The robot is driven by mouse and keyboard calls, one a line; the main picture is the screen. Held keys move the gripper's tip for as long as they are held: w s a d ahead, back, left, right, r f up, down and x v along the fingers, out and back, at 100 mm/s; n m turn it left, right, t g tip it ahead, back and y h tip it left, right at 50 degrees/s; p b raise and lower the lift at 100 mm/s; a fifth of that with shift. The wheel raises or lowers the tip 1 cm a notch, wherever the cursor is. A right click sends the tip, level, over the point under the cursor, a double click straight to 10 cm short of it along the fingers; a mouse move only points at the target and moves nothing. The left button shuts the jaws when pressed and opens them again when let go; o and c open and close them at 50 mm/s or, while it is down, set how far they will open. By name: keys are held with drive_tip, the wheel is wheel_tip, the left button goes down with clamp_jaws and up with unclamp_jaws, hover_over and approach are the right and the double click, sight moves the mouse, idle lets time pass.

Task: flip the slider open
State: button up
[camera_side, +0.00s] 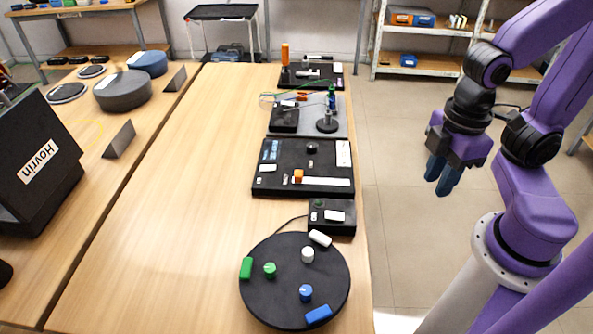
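A black board (263,183) lies on the right part of the wooden table. It carries an orange block (298,176) at the left end of a pale strip (330,182), which looks like the slider and its track. A dark round knob, a blue patch and white labels also sit on this board. My gripper (443,184) hangs in the air to the right of the table, well apart from the board, with its blue fingers pointing down. The fingers overlap in this view, so I cannot tell their gap. Nothing is visible between them.
A round black pad (275,305) with coloured knobs and blocks lies in front, beside a small black box (345,228). The table's left half (165,200) is clear. A black Hovrin box (40,150) stands far left.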

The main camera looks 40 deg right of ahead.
drive_tip(key=shift+m+h, duration=0.4)
drive_tip(key=shift+h, duration=0.3)
drive_tip(key=w+a, duration=0.3)
drive_tip(key=w, duration=0.1)
drive_tip(key=w+a+r, duration=0.1)
drive_tip(key=w+a, duration=0.2)
drive_tip(key=w, duration=0.2)
drive_tip(key=w+a+r, duration=0.1)
drive_tip(key=w+a, duration=0.2)
drive_tip(key=w, duration=0.1)
drive_tip(key=shift+w, duration=0.2)
clamp_jaws()
drive_tip(key=w+a+f+m+g+h, duration=0.1)
drive_tip(key=w+a+f, duration=0.15)
drive_tip(key=w, duration=0.75)
drive_tip(key=w+a+f+m+g+h, duration=0.1)
drive_tip(key=w+a+f, duration=0.15)
drive_tip(key=w, duration=0.85)
drive_tip(key=w+d+f+g, duration=0.1)
drive_tip(key=w+d+f, duration=0.3)
drive_tip(key=w+f, duration=0.4)
drive_tip(key=shift+f+m, duration=0.25)
drive_tip(key=shift+m, duration=0.15)
drive_tip(key=shift+d, duration=0.1)
